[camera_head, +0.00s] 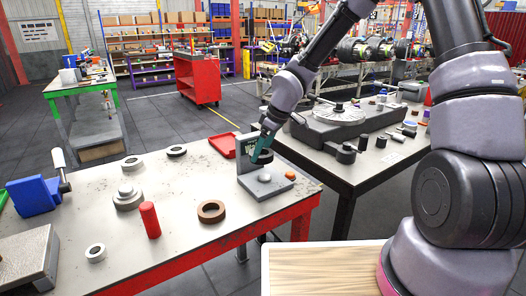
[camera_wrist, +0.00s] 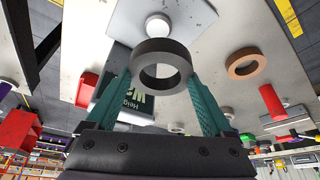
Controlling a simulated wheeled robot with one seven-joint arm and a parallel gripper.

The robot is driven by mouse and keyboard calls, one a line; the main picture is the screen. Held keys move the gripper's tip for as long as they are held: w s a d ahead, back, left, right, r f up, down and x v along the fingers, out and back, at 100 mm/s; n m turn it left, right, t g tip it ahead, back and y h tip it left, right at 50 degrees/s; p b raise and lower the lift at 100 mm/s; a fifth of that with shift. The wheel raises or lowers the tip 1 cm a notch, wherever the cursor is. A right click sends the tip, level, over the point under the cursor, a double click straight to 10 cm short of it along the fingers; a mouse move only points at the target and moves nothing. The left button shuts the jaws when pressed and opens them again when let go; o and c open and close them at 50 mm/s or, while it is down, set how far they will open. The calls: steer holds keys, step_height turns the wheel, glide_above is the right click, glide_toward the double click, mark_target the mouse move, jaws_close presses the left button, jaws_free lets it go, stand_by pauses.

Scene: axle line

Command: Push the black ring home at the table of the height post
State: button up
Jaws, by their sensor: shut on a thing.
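My gripper (camera_head: 262,150), with teal fingers, is shut on the black ring (camera_wrist: 137,66). In the wrist view the ring sits between the fingertips, its hole open to view. In the head view the ring (camera_head: 264,158) is partly covered by the fingers and is held above the grey base plate (camera_head: 255,190) of the height post. A pale round knob (camera_head: 265,177) stands on this plate, clear of the ring. It also shows in the wrist view (camera_wrist: 157,24), beyond the ring. A dark sign with partly hidden lettering (camera_wrist: 135,103) stands behind the fingers.
A brown ring (camera_head: 211,211), a red cylinder (camera_head: 150,220), a stepped grey part (camera_head: 127,197) and pale rings stand on the table. A red tray (camera_head: 222,146) lies behind.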

steer(key=shift+w+d+r, duration=0.1)
steer(key=shift+d, duration=0.5)
glide_above(263, 176)
steer(key=shift+d+f, duration=0.25)
steer(key=shift+f, duration=1.15)
steer(key=shift+d+f, duration=0.2)
steer(key=shift+f, duration=1.2)
steer(key=shift+f, duration=0.3)
steer(key=shift+f, duration=1.1)
steer(key=o, duration=1.3)
steer(key=shift+r, duration=0.1)
steer(key=v, duration=1)
steer(key=shift+d+r, duration=0.15)
steer(key=shift+r, duration=0.15)
